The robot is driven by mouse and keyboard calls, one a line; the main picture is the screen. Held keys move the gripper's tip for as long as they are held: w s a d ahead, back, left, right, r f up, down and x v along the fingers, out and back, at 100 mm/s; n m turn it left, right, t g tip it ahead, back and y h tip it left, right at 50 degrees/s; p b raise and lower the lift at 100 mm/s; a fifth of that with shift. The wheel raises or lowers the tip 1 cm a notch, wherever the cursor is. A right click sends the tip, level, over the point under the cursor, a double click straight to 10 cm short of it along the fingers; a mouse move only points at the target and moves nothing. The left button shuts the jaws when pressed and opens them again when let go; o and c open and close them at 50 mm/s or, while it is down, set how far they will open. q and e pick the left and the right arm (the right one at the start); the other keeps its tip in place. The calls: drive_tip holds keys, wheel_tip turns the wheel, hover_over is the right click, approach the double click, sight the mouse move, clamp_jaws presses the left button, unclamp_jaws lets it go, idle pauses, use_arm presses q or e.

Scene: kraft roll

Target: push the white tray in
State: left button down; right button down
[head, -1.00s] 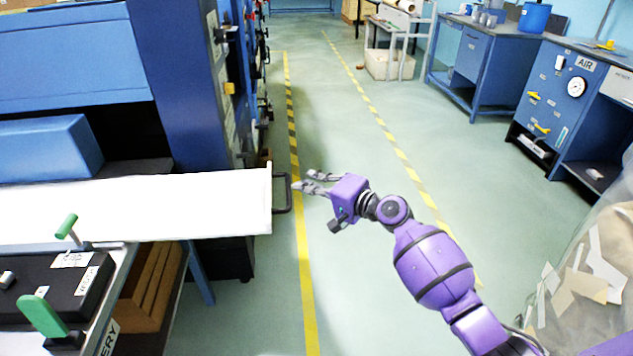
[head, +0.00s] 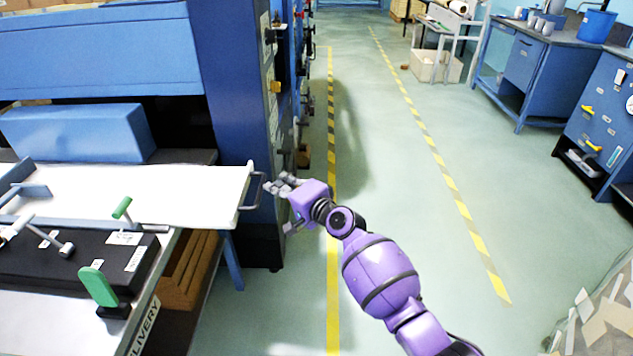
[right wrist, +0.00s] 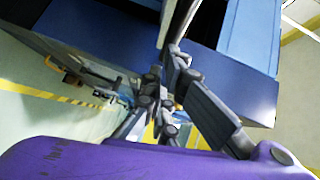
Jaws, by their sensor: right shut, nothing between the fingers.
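The white tray (head: 200,194) sticks out to the right from the blue press in the head view, above a black control panel. Its dark loop handle (head: 243,207) is on its right end. My right gripper (head: 272,185) is shut and empty, just right of the handle. Its fingertips are at or very near the handle; I cannot tell if they touch. My left gripper is not in view.
The blue press (head: 228,90) stands just behind the tray. The black panel (head: 75,265) with green levers (head: 97,287) is in front of it. Open floor with a striped yellow line (head: 333,240) lies to the right. Blue benches (head: 530,70) stand at the far right.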

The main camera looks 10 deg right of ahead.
sight(232, 189)
drive_tip(key=w+a, duration=0.1)
drive_tip(key=a, duration=0.3)
drive_tip(key=w+a, duration=0.1)
drive_tip(key=a, duration=0.3)
drive_tip(key=w+a, duration=0.1)
drive_tip(key=a, duration=0.3)
drive_tip(key=shift+w+a+f, duration=0.1)
drive_tip(key=shift+w+a, duration=0.1)
drive_tip(key=shift+w, duration=0.05)
drive_tip(key=shift+a, duration=0.15)
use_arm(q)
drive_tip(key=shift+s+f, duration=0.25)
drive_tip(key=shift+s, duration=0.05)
use_arm(e)
drive_tip(key=shift+a, duration=0.1)
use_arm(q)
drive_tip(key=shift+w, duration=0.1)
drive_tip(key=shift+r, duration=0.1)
